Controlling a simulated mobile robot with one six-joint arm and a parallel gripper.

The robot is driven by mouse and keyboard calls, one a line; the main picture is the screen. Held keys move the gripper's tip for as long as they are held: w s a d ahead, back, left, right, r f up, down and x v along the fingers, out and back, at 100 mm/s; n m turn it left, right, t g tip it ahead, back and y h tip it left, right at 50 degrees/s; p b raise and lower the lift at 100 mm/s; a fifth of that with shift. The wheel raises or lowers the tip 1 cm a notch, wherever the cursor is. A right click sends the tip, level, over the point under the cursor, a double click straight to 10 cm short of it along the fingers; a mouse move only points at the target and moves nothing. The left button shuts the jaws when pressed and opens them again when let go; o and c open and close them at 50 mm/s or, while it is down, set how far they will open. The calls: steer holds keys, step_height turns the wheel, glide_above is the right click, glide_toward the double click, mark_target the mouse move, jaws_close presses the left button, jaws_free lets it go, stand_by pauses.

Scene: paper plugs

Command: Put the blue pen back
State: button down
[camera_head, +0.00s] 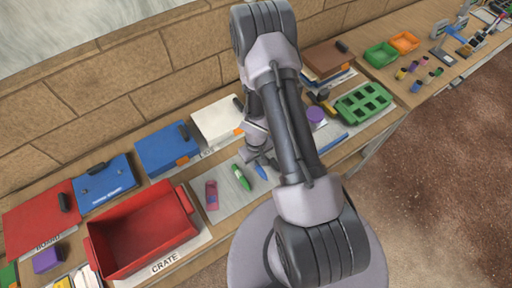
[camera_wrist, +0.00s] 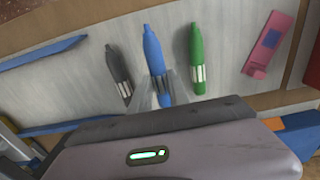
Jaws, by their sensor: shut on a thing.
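The blue pen (camera_wrist: 153,50) is between my two fingertips (camera_wrist: 158,88) in the wrist view, and my gripper is shut on it. It lies on or just above the light grey mat (camera_wrist: 215,25); I cannot tell which. A black pen (camera_wrist: 118,68) is to its left and a green pen (camera_wrist: 197,55) to its right, both roughly parallel to it. In the head view the blue pen's end (camera_head: 261,172) shows beside the green pen (camera_head: 241,177), and my gripper (camera_head: 262,158) is partly hidden by my arm.
A pink item (camera_head: 211,195) lies left of the green pen. A red crate (camera_head: 150,265) stands farther left. A blue ruler (camera_wrist: 45,52) lies on the mat's other side. A green holed tray (camera_head: 363,103) and a purple round item (camera_head: 316,114) are to the right.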

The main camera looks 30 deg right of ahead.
mark_target(256, 162)
steer(key=f+b, duration=0.3)
steer(key=shift+w+d+f, duration=0.2)
steer(key=shift+d+f, duration=0.1)
steer(key=shift+d, duration=0.05)
steer(key=shift+s+a+f, duration=0.1)
steer(key=shift+s+a, duration=0.05)
steer(key=shift+a, duration=0.05)
steer(key=shift+a+r, duration=0.1)
steer(key=shift+r, duration=0.1)
steer(key=shift+f, duration=0.2)
steer(key=c, duration=1.3)
jaws_free()
steer(key=shift+r, duration=0.1)
steer(key=shift+o, duration=0.2)
